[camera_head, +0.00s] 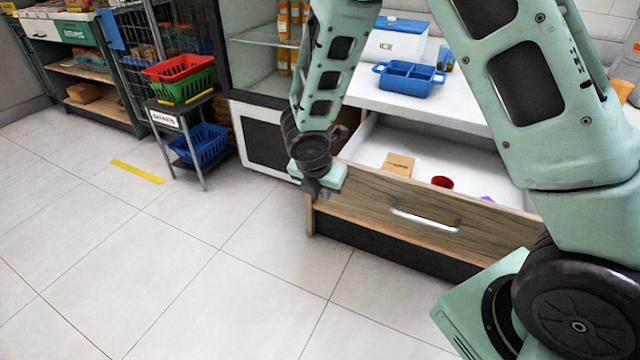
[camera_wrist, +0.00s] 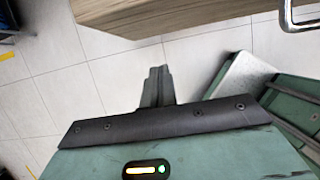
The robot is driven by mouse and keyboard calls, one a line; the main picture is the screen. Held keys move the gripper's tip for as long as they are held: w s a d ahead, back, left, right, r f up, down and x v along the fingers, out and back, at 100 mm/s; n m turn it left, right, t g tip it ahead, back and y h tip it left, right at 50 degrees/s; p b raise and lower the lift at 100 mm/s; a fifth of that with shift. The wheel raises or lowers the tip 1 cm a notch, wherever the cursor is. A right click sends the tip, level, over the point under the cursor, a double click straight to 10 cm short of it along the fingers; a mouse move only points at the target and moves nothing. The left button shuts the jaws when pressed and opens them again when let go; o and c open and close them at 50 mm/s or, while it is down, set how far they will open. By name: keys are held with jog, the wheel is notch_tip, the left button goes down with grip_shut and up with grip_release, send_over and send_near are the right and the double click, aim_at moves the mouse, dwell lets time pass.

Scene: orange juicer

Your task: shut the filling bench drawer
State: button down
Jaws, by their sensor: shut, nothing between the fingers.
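The bench drawer (camera_head: 370,200) stands pulled out, with a wooden front and a silver bar handle (camera_head: 425,219). Inside it lie a tan box (camera_head: 398,164), a red cup (camera_head: 442,182) and a small purple thing (camera_head: 487,199), partly hidden by my arm. My gripper (camera_head: 316,190) is at the left end of the drawer front, left of the handle; I cannot tell if it touches. In the wrist view my gripper's fingers (camera_wrist: 158,85) are closed together and empty. The drawer front (camera_wrist: 170,14) crosses the top there, with the handle (camera_wrist: 290,18) at the top right.
On the white bench top (camera_head: 430,105) stand a blue divided caddy (camera_head: 408,78) and an ICE box (camera_head: 396,40). A glass-shelved cabinet (camera_head: 262,60) is left of the drawer. A small stand (camera_head: 165,104) holds baskets farther left.

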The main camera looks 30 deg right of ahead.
jog(key=shift+w+d+f+p, duration=0.1)
jog(key=shift+w+d+p, duration=0.15)
jog(key=shift+w+d, duration=0.45)
jog(key=shift+w+d+p, duration=0.2)
jog(key=shift+w+d, duration=0.3)
jog(key=shift+d, duration=0.4)
jog(key=shift+w+d, duration=0.1)
